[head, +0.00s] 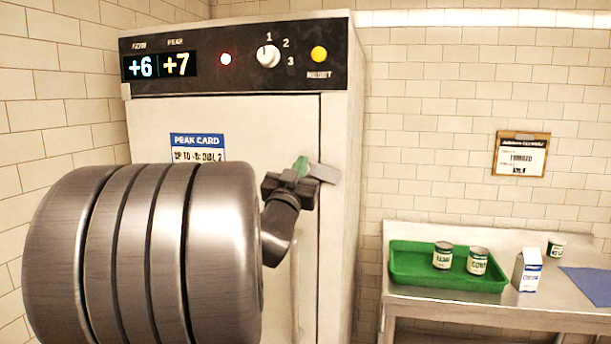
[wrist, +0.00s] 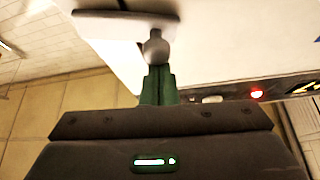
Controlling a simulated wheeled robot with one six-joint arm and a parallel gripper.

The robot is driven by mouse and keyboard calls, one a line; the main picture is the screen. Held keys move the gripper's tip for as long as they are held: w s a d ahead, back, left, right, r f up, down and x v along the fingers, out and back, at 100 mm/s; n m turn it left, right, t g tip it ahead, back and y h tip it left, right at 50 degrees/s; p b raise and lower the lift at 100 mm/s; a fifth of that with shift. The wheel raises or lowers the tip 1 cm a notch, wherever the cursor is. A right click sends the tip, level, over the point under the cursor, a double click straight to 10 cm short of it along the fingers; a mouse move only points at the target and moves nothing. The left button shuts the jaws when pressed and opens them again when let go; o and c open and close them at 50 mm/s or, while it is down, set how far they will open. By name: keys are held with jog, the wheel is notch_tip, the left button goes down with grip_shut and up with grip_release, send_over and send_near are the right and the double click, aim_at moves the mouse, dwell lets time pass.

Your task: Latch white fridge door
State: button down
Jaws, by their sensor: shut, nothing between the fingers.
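The white fridge (head: 225,122) stands upright at the left, and its door (head: 308,128) looks flush or nearly flush with the frame. A grey metal latch handle (head: 324,173) sits at the door's right edge, pointing right and slightly down. In the wrist view the latch (wrist: 125,22) is a flat bar with a round knob. My gripper (head: 301,165) is at the latch's left end, its green fingers shut with nothing between them. In the wrist view the fingertips (wrist: 158,72) are right at the knob; I cannot tell whether they touch. My arm hides much of the lower door.
The fridge's top panel (head: 207,65) has a display reading +6 and +7, a red light, a dial and a yellow reset button. At the right, a steel counter (head: 430,297) holds a green tray (head: 420,278) with cans and a carton (head: 527,270). Tiled walls stand behind and left.

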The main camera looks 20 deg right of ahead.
jog(key=f+n+y+b, duration=0.1)
jog(key=n, duration=0.1)
jog(key=f+n+t+y+b, duration=0.1)
jog(key=b, duration=0.1)
jog(key=shift+w+a+n, duration=0.2)
jog(key=shift+a+n, duration=0.1)
jog(key=shift+n, duration=0.1)
jog(key=shift+f, duration=0.1)
